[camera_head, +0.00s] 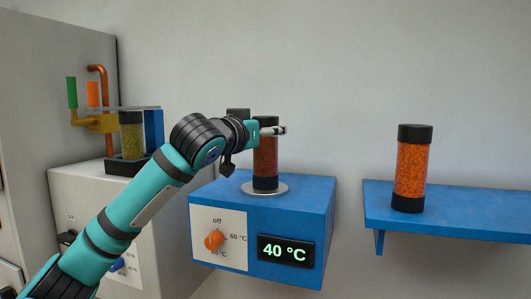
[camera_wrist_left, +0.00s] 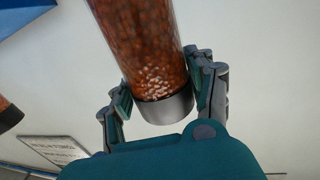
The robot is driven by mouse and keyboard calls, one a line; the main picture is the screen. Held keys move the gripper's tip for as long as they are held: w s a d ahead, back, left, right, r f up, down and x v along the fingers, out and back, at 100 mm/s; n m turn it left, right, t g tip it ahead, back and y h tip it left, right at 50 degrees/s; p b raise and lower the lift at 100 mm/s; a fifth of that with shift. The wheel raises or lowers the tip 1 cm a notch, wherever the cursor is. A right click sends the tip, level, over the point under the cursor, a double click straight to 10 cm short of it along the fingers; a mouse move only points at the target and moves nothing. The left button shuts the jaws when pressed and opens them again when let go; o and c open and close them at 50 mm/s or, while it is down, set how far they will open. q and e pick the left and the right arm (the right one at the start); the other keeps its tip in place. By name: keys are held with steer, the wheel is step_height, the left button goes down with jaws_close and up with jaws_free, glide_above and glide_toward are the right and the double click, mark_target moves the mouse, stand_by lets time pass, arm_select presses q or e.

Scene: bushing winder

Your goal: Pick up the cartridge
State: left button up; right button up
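A cartridge (camera_head: 265,160), a clear tube of orange-brown granules with black caps, stands upright on the round metal plate of the blue heater (camera_head: 320,220). My left gripper (camera_head: 272,131) is at its upper part, with a finger across its front. In the left wrist view the cartridge (camera_wrist_left: 150,50) lies between the two fingers of my left gripper (camera_wrist_left: 160,85). Both finger pads appear to press against its sides near the dark end cap. A second, similar cartridge (camera_head: 411,170) stands on the blue shelf (camera_head: 470,210) at the right. My right gripper is not in view.
The heater has an orange knob (camera_head: 214,240) and a display (camera_head: 286,251) reading 40 °C. At the left, a white machine (camera_head: 90,190) bears a container of yellowish granules (camera_head: 131,135) and coloured pipes. A gap separates the heater from the shelf.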

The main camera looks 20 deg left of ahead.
arm_select(q)
steer(key=c, duration=0.9)
jaws_close()
steer(key=shift+r, duration=0.1)
